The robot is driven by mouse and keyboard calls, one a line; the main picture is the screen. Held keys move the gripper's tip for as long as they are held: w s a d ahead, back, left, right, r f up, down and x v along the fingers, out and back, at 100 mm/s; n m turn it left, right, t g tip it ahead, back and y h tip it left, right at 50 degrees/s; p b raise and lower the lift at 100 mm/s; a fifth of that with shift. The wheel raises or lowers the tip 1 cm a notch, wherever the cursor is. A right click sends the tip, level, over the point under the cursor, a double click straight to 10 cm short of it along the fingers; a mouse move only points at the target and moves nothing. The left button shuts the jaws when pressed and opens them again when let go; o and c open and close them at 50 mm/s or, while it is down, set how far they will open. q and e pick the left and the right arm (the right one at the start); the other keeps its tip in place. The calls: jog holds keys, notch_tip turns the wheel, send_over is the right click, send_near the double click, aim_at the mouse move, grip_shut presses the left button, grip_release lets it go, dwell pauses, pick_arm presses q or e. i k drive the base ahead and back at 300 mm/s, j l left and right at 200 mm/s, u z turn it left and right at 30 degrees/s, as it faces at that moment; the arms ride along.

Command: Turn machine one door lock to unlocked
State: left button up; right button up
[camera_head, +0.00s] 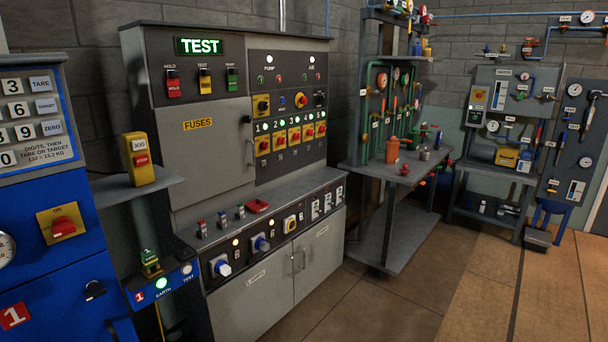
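The blue machine marked with a red number 1 (15,316) stands at the left edge, cut off by the frame. A red rotary switch on a yellow plate (62,226) reads ON, up and left of the knob. Neither of my grippers is in view.
A yellow handset-like box (140,160) stands on a grey shelf beside the machine. Below it is an earth test panel (162,290) with lit lamps. A grey fuse cabinet (205,165) and pipework benches stand farther right.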

aim_at(94, 290)
jog(key=u, duration=1.3)
jog(key=l, duration=0.55)
